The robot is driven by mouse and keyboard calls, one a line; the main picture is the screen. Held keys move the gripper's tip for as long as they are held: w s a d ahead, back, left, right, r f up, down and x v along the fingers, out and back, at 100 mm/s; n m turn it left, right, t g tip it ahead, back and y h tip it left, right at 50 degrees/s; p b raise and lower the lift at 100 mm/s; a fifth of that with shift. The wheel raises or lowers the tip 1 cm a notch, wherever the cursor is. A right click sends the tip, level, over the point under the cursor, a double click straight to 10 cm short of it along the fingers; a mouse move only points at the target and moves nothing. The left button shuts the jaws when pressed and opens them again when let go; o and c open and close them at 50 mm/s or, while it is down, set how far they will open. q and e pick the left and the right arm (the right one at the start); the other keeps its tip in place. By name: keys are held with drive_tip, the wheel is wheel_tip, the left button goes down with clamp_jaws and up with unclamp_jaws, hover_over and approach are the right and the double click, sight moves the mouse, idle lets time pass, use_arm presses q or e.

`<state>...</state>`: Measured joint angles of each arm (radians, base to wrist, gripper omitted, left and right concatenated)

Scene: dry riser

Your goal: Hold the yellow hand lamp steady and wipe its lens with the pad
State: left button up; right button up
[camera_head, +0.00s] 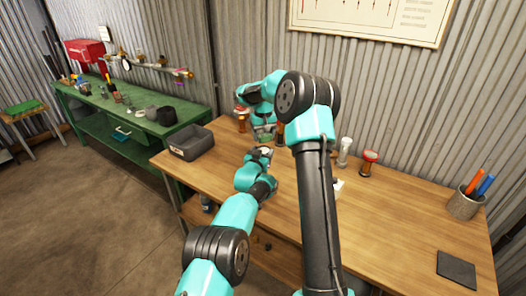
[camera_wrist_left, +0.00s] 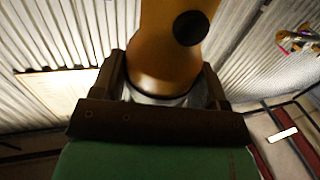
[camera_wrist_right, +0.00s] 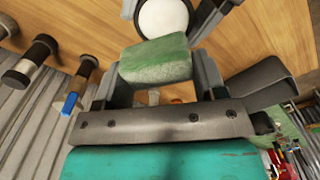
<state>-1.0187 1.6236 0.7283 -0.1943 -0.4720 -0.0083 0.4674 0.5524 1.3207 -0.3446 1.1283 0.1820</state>
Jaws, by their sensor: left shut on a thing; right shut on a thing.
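The yellow hand lamp (camera_wrist_left: 168,45) fills the upper middle of the left wrist view, with a round black spot on its side. My left gripper (camera_wrist_left: 163,82) is shut around it. The green pad (camera_wrist_right: 156,60) is between the fingers of my right gripper (camera_wrist_right: 155,82), which is shut on it. The lamp's round white lens (camera_wrist_right: 163,17) shows just beyond the pad in the right wrist view. I cannot tell whether pad and lens touch. In the head view both grippers meet above the wooden table, and my arms mostly hide the lamp.
A grey bin (camera_head: 191,143) stands at the table's left end. A red-topped fitting (camera_head: 369,162) and a pale one (camera_head: 344,152) stand right of my arms. A pen cup (camera_head: 465,203) and a dark mat (camera_head: 456,269) are at the right. The table's front right is otherwise clear.

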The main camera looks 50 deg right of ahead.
sight(263, 136)
drive_tip(key=shift+r, duration=0.9)
drive_tip(key=d, duration=0.8)
drive_tip(key=shift+a, duration=0.15)
idle(0.4)
drive_tip(key=shift+s+a+f, duration=0.25)
drive_tip(key=shift+a+f, duration=0.45)
drive_tip(key=shift+a, duration=0.95)
drive_tip(key=shift+s+a+f, duration=0.3)
drive_tip(key=shift+a+f, duration=0.35)
drive_tip(key=shift+a, duration=1)
drive_tip(key=shift+s+a+f, duration=0.25)
drive_tip(key=shift+a+f, duration=0.45)
drive_tip(key=shift+a, duration=0.95)
drive_tip(key=shift+f, duration=0.4)
drive_tip(key=shift+d, duration=0.1)
